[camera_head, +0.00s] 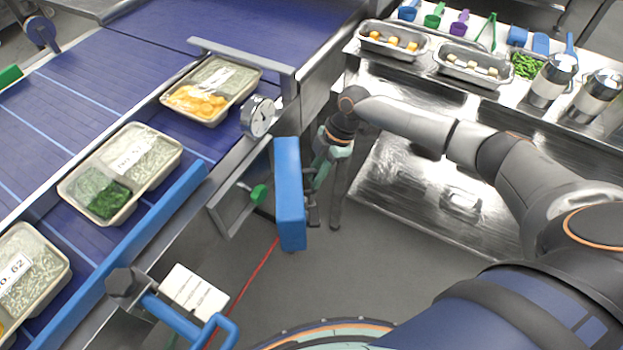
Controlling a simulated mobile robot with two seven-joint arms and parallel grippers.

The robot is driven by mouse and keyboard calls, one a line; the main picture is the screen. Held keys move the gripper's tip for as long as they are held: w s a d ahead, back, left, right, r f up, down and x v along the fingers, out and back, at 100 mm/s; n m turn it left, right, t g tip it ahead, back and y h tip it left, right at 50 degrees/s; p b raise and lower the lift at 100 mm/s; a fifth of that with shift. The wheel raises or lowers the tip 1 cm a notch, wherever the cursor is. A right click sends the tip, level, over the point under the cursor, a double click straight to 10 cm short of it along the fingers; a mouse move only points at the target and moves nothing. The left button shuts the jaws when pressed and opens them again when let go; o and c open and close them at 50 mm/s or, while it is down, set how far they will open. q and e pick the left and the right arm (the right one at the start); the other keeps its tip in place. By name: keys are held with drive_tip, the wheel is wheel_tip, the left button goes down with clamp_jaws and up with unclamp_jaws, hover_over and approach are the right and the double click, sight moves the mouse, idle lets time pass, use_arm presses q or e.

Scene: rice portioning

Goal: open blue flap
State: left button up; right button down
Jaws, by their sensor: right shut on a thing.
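The blue flap (288,190) is a long blue panel beside the conveyor's near side, in the middle of the head view. It stands out from the conveyor edge over the floor, in line with a gap in the blue side rail (150,225). My right gripper (312,200) is at the flap's right side and shut on it; its fingertips are partly hidden behind the panel. My left gripper is not in view.
Trays (68,187) of rice with vegetables sit on the blue conveyor at left. A round clock-like dial (258,116) is on the conveyor edge. A steel table (400,190) with metal pans (470,68) and canisters stands at right. Grey floor lies between.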

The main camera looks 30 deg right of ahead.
drive_tip(key=shift+w+d+r, duration=0.1)
drive_tip(key=shift+w, duration=0.05)
idle(0.3)
drive_tip(key=c, duration=1.1)
unclamp_jaws()
drive_tip(key=v, duration=1.2)
drive_tip(key=shift+d+r, duration=0.15)
drive_tip(key=shift+r, duration=0.1)
